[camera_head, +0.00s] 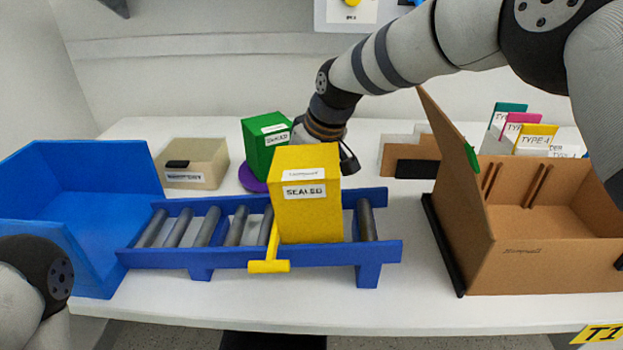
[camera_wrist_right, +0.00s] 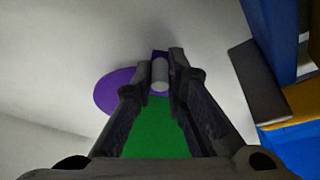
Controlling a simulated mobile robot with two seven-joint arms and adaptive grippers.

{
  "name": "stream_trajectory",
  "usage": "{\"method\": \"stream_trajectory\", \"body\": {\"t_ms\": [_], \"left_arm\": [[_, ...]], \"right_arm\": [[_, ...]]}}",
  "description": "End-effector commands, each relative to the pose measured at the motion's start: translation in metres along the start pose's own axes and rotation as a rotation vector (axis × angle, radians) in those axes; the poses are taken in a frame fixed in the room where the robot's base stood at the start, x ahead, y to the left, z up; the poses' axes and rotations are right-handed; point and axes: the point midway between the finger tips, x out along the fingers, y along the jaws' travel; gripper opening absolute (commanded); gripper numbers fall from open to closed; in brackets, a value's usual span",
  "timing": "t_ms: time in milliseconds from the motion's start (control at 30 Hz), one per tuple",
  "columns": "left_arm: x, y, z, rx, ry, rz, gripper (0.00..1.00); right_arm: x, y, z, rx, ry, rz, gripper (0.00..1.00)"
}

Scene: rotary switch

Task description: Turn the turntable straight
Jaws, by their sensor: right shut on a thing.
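The turntable is a purple disc (camera_head: 250,178) on the table, mostly hidden behind the green box and the yellow box in the head view. It also shows in the right wrist view (camera_wrist_right: 110,94). A green box (camera_head: 264,143) stands on it. My right gripper (camera_wrist_right: 160,74) is shut on a small pale grey cylinder (camera_wrist_right: 160,70) with purple behind it, at the turntable's edge. In the head view, the right fingers are hidden behind the yellow box. My left gripper is out of view; only part of my left arm shows at lower left.
A yellow box (camera_head: 308,203) labelled SEALED sits on the blue roller conveyor (camera_head: 200,261), close in front of my right wrist. A blue bin (camera_head: 95,170) is at left, a beige container (camera_head: 193,157) behind, and a large cardboard box (camera_head: 550,250) at right.

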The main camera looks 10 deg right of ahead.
Motion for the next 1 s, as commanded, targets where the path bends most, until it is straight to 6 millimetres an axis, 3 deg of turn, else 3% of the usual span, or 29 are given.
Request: {"method": "stream_trajectory", "body": {"t_ms": [633,667,733,1000], "left_arm": [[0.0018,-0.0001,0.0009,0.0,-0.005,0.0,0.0],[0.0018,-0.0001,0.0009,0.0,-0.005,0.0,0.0],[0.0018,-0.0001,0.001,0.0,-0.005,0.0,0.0],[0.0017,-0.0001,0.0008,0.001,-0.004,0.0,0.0]], "right_arm": [[0.0022,-0.0077,-0.0063,-0.013,0.004,-0.006,0.0],[0.0022,-0.0077,-0.0063,-0.013,0.004,-0.006,0.15],[0.0021,-0.0076,-0.0061,-0.013,0.004,-0.006,0.31],[0.0017,-0.0069,-0.0055,-0.012,0.002,-0.005,0.33]]}}
